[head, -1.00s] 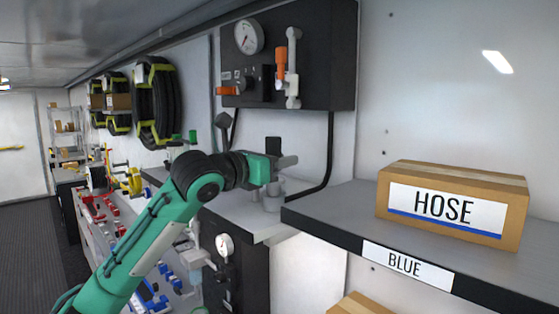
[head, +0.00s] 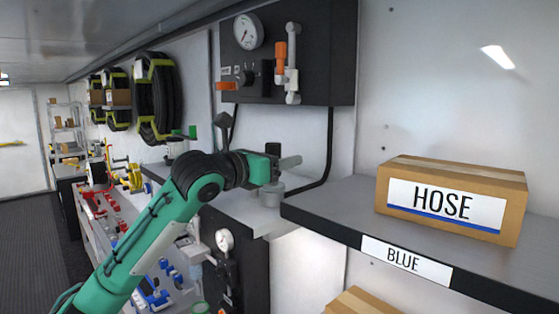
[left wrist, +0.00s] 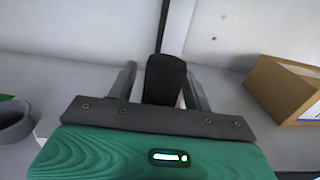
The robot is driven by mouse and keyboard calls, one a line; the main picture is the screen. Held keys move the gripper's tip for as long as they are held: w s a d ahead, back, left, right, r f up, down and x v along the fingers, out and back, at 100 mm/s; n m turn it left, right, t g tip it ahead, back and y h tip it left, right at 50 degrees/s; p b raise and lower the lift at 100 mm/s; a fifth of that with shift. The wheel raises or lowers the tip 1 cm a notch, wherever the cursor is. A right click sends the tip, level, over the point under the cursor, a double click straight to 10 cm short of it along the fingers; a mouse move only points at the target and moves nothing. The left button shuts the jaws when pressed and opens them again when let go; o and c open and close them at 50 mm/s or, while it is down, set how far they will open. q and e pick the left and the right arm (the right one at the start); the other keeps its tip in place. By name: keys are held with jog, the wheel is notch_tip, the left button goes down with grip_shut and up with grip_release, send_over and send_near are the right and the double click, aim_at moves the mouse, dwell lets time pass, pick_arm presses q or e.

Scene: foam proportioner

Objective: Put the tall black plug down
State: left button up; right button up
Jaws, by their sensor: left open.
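The tall black plug (left wrist: 163,80) stands upright between the two fingers of my left gripper (left wrist: 162,88) in the left wrist view. The jaws are open, with a gap on the plug's left; the right finger is close to it, and I cannot tell if they touch. In the head view the plug's top (head: 273,148) shows above my left gripper (head: 286,163). The gripper hides its lower part, so what it rests on is not visible. My right gripper is not in view.
A grey cylinder (head: 271,194) shows just below the gripper on the grey counter (head: 236,212). The shelf labelled BLUE (head: 335,211) with a HOSE box (head: 450,200) is on the right. A gauge panel (head: 318,60) hangs above. Another grey cup (left wrist: 14,122) is at the wrist view's left.

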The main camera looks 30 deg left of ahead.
pick_arm(q)
jog(key=shift+s+a+b, duration=0.1)
jog(key=shift+s+b, duration=0.15)
jog(key=shift+b, duration=0.1)
jog(key=b+v, duration=0.5)
jog(key=v, duration=0.5)
jog(key=shift+a+b, duration=0.1)
jog(key=shift+b, duration=0.25)
jog(key=shift+s+a, duration=0.15)
jog(key=shift+s, duration=0.45)
jog(key=shift+s+r, duration=0.1)
